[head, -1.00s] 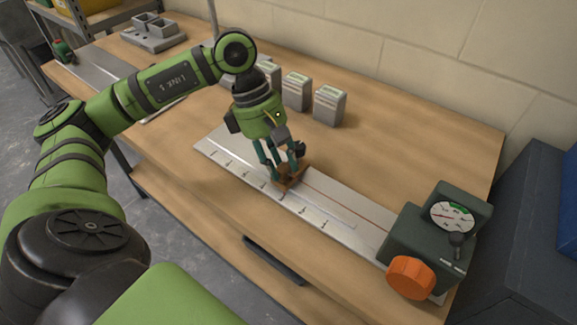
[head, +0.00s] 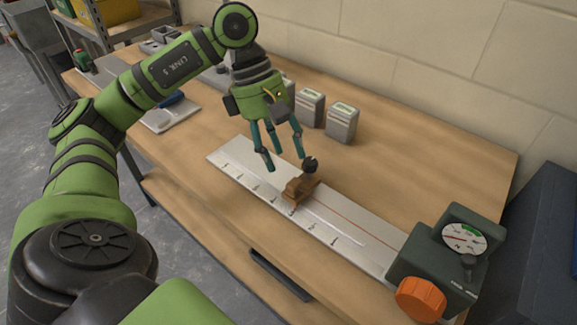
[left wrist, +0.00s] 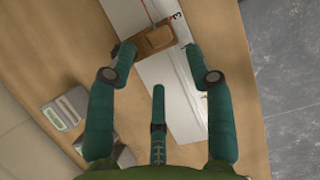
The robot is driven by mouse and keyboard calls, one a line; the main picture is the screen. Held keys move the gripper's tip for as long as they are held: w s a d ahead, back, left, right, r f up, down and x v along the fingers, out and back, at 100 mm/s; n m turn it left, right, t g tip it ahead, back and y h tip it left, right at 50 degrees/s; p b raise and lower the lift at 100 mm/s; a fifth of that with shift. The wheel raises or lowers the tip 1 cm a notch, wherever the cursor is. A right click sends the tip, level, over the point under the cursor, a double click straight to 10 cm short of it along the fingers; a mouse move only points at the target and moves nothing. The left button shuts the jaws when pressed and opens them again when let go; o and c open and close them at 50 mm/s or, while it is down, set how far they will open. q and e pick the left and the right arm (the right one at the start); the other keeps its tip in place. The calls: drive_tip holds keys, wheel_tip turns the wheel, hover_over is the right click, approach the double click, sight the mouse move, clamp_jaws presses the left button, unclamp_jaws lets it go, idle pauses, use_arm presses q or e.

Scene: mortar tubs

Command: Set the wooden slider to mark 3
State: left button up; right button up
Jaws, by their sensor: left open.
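The wooden slider (head: 300,190) is a brown block on the long pale metal scale (head: 345,243) on the bench. It sits around the middle of the scale; the small mark labels are too small to read in the head view. My right gripper is out of view.
A dark green gauge box (head: 435,257) with a dial and an orange knob (head: 420,299) stands at the scale's right end. Several grey blocks (head: 342,122) stand behind the scale near the wall. The bench right of them is clear.

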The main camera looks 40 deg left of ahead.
use_arm(q)
drive_tip(key=v, duration=0.5)
drive_tip(key=shift+a+r, duration=0.15)
drive_tip(key=shift+r, duration=0.2)
